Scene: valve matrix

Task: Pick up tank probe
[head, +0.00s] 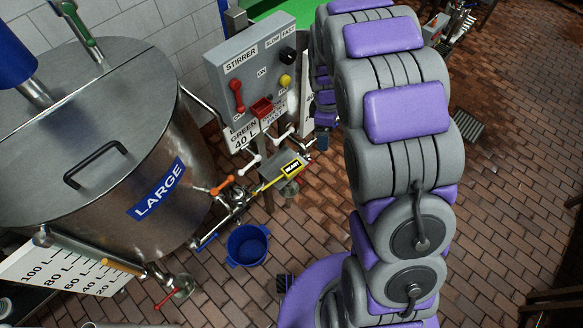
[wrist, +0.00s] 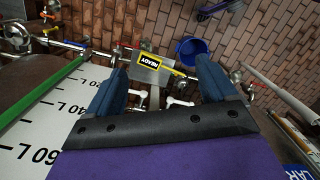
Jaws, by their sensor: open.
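The tank probe, a slim yellow tool with a dark-on-white READY display, lies on a small grey metal box below the stirrer panel in the head view (head: 292,168). Its thin yellow rod points down and left there. In the wrist view the probe (wrist: 150,62) shows upside down, beyond and between my fingertips. My gripper (wrist: 160,62) is open with two blue fingers wide apart and nothing between them; the probe appears farther off, apart from the fingers. In the head view my gripper is mostly hidden behind my purple and grey arm.
A large steel tank (head: 105,130) labelled LARGE stands at left. The grey stirrer panel (head: 262,75) has a red lever and knobs. Pipes and valves with an orange handle (head: 223,187) run near the probe.

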